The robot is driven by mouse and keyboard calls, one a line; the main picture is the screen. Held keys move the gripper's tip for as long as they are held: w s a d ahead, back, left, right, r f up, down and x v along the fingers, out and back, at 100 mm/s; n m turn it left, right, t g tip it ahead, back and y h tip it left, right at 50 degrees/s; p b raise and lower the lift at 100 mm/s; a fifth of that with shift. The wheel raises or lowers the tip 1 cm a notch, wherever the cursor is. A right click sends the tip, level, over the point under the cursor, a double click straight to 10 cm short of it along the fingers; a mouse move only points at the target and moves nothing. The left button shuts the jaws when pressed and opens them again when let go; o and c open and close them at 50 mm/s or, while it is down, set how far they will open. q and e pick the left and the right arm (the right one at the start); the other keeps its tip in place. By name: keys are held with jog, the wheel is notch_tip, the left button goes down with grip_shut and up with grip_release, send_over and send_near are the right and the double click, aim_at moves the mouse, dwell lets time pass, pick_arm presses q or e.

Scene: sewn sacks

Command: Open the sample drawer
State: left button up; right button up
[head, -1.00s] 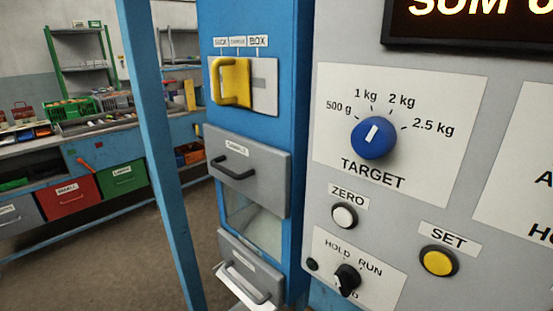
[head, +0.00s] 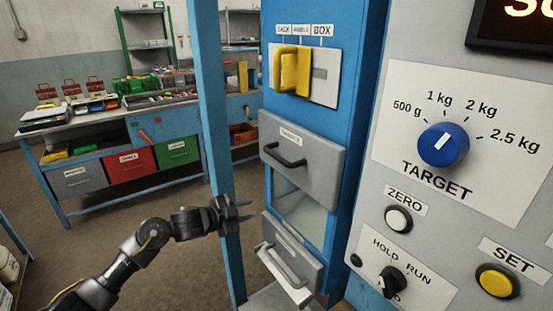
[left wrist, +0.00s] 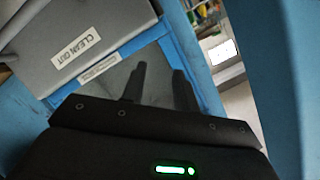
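The sample drawer (head: 312,172) is a grey front with a black bar handle (head: 283,156) and a small label, set in the blue column in the head view. It looks closed, its front upright against the column. My left gripper (head: 245,211) is left of and below this handle in the picture, in front of the thin blue post and apart from the handle. Its two fingers are spread and empty; they also show in the left wrist view (left wrist: 160,85). The drawer handle is not seen in the wrist view. My right gripper is in no view.
Below is a grey clean-out front (head: 297,256), tilted outward; its label shows in the wrist view (left wrist: 82,44). A blue post (head: 209,100) stands close left. A yellow handle (head: 290,72) is above, a control panel (head: 390,165) right.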

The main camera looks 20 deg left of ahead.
aim_at(275, 157)
pick_arm(q)
jog(key=s+d+r+m+h, duration=0.15)
jog(key=s+r+m, duration=0.25)
jog(key=r, duration=0.4)
jog(key=s+d+r+m+p, duration=0.1)
jog(key=s+d+r+m, duration=0.2)
jog(key=r, duration=0.5)
jog(key=s+r+m+h, duration=0.1)
jog(key=s+r+m, duration=0.3)
jog(key=r, duration=0.4)
jog(key=x, duration=0.3)
jog(key=p+x, duration=0.1)
jog(key=x, duration=0.2)
jog(key=p+x, duration=0.1)
jog(key=x, duration=0.2)
jog(key=shift+w+d+f, duration=0.1)
jog(key=shift+d+f, duration=0.2)
jog(key=shift+d, duration=0.1)
jog(key=shift+c, duration=0.4)
grip_shut()
